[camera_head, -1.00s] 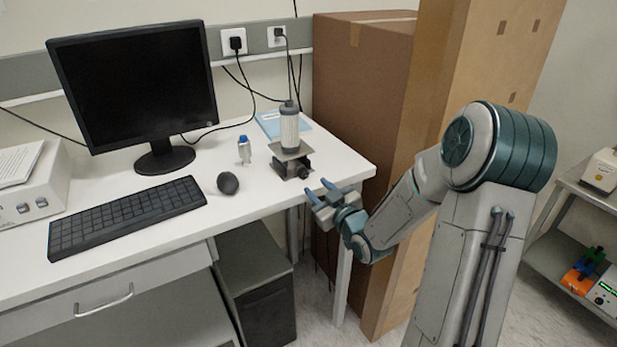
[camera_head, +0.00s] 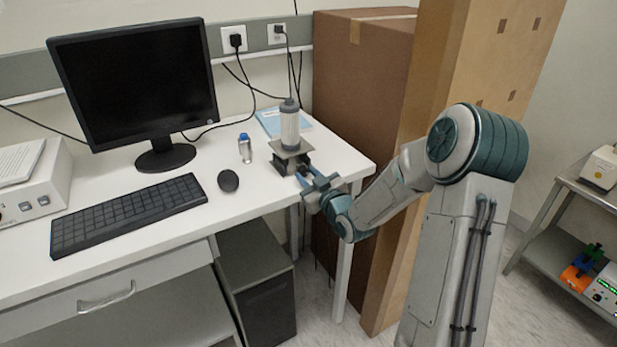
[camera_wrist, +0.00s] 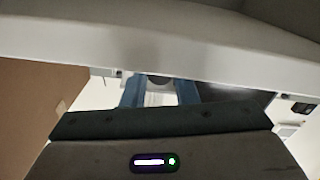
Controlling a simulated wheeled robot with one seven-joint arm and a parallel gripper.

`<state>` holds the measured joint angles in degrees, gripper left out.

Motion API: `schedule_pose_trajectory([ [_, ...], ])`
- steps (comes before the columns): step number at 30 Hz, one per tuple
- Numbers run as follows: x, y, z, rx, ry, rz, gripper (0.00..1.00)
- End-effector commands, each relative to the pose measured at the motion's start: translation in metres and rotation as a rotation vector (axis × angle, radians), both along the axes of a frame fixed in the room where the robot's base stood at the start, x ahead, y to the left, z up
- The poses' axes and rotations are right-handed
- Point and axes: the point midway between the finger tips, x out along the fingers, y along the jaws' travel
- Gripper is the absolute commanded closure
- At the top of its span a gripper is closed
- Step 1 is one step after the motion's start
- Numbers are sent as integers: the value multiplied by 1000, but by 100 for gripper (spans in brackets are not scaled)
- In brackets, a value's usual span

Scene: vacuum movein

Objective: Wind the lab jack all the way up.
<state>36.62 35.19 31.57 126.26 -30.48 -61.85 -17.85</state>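The lab jack (camera_head: 285,168) stands low on the white desk near its right end, with a dark knob on its front right side. A grey-white cylinder with a dark cap (camera_head: 289,128) stands upright on its top plate. My gripper (camera_head: 303,174) is at the jack's front right side, its blue fingers pointing at the knob. In the wrist view the two fingers (camera_wrist: 159,92) stand apart, with a dark round part, apparently the knob (camera_wrist: 160,80), between or just beyond them. Contact with the knob cannot be made out.
A small blue-capped bottle (camera_head: 245,148) stands left of the jack, with a mouse (camera_head: 228,181) and keyboard (camera_head: 130,212) further left. A monitor (camera_head: 140,85) stands behind them. A blue booklet (camera_head: 283,122) lies behind the jack. Tall cardboard boxes (camera_head: 362,90) stand right of the desk.

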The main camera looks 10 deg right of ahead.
Motion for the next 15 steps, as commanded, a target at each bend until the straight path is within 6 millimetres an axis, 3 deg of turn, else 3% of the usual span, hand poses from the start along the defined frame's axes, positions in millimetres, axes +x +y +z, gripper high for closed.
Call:
schedule_pose_trajectory([
  [15, 0, 0, -1, 340, 111, -1, 96],
])
